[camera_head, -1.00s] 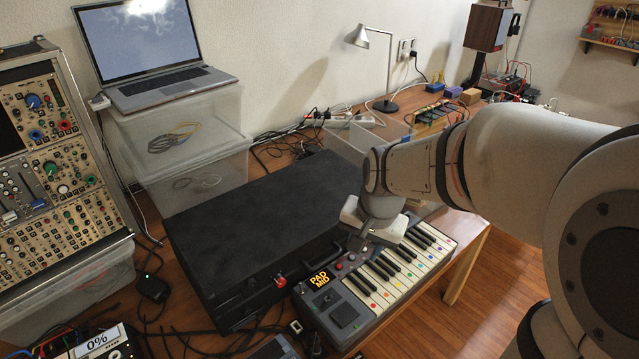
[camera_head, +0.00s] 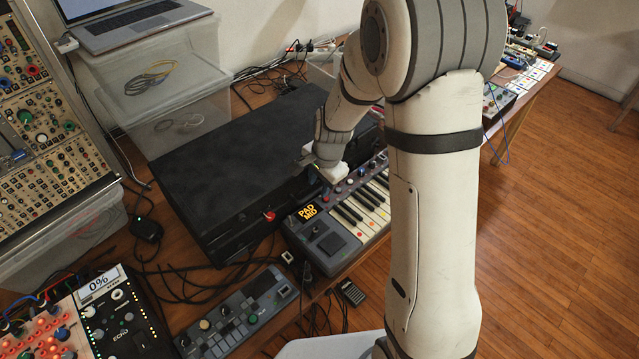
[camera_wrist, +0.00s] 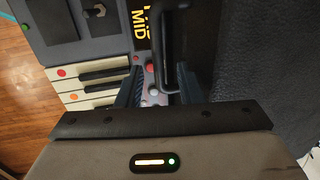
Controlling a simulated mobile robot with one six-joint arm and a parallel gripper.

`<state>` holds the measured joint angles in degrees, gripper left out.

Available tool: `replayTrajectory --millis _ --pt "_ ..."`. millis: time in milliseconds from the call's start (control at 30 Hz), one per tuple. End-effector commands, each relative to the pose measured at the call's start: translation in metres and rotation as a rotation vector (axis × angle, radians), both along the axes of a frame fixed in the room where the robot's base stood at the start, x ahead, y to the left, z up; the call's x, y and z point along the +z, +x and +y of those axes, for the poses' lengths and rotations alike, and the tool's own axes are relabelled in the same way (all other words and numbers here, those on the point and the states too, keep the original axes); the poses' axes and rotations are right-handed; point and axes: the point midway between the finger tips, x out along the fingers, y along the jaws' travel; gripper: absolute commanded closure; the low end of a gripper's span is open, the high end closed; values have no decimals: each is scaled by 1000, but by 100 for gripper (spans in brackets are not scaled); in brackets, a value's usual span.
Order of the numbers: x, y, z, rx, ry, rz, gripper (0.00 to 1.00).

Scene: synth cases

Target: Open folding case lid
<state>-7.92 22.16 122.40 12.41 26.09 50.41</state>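The black folding case (camera_head: 225,165) lies flat on the table with its lid closed. A red knob-like part (camera_head: 269,216) shows on its front edge. My gripper (camera_head: 322,182) is low at the case's front right edge, beside the keyboard. In the wrist view my gripper (camera_wrist: 160,90) has two dark fingers apart, with keyboard knobs visible between them. A black handle-like bar (camera_wrist: 167,50) lies just ahead of the fingers, along the case's edge. The case's dark surface (camera_wrist: 255,60) fills the right. Contact between fingers and bar cannot be told.
The keyboard (camera_head: 335,232) stands close against the case's front. Plastic boxes (camera_head: 180,125) with a laptop (camera_head: 130,20) on top stand behind it. A modular synth rack (camera_head: 45,130) is at the left. Small devices (camera_head: 240,315) and cables crowd the table's front.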

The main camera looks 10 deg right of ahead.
Motion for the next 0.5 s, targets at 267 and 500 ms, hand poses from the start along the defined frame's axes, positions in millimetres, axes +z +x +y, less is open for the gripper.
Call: replayTrajectory --millis 267,500 --pt "-9 1 1 1 -1 -1 67" --pt "-8 1 1 1 0 0 77"
